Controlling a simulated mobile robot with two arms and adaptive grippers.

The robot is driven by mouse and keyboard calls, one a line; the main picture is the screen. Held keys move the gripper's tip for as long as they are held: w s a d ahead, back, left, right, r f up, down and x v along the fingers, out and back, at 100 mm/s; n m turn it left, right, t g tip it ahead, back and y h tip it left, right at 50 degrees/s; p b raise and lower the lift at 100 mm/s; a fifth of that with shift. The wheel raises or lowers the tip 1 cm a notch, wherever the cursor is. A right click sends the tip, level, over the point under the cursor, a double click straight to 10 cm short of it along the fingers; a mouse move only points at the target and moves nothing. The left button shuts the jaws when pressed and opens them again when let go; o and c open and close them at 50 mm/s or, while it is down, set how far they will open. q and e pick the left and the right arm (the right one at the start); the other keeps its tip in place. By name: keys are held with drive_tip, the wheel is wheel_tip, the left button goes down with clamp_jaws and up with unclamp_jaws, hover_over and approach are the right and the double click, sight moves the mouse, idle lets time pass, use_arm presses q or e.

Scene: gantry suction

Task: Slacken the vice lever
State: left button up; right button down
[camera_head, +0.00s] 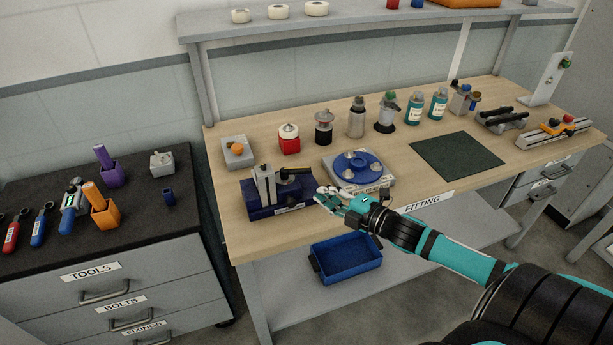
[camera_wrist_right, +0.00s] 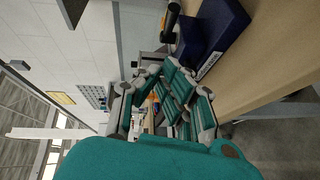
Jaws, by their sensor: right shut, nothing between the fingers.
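The vice has a dark blue base (camera_head: 281,209) and upright grey jaws (camera_head: 265,186), and stands at the front left of the wooden bench. Its black lever (camera_head: 295,172) sticks out to the right from the top of the jaws. My right gripper (camera_head: 323,194) is shut and empty, just right of the vice base and a little below the lever, apart from the lever. In the right wrist view the gripper's teal fingers (camera_wrist_right: 172,92) are in front, with the blue vice base (camera_wrist_right: 222,28) beyond and the lever's dark end (camera_wrist_right: 171,22) at the top. My left gripper is not in view.
A round blue turntable (camera_head: 354,166) on a grey base sits close behind my right gripper. A grey block with an orange knob (camera_head: 237,150) and a red-based item (camera_head: 289,140) stand behind the vice. A blue bin (camera_head: 346,258) is on the lower shelf. A dark green mat (camera_head: 456,156) lies bare.

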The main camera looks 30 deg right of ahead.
drive_tip(key=p, duration=0.1)
approach(291, 171)
drive_tip(key=w+a, duration=0.1)
drive_tip(key=a, duration=0.2)
drive_tip(key=w+d, duration=0.2)
drive_tip(key=w, duration=0.1)
drive_tip(key=shift+w+f+p, duration=0.1)
drive_tip(key=shift+f+p, duration=0.1)
drive_tip(key=shift+p, duration=0.2)
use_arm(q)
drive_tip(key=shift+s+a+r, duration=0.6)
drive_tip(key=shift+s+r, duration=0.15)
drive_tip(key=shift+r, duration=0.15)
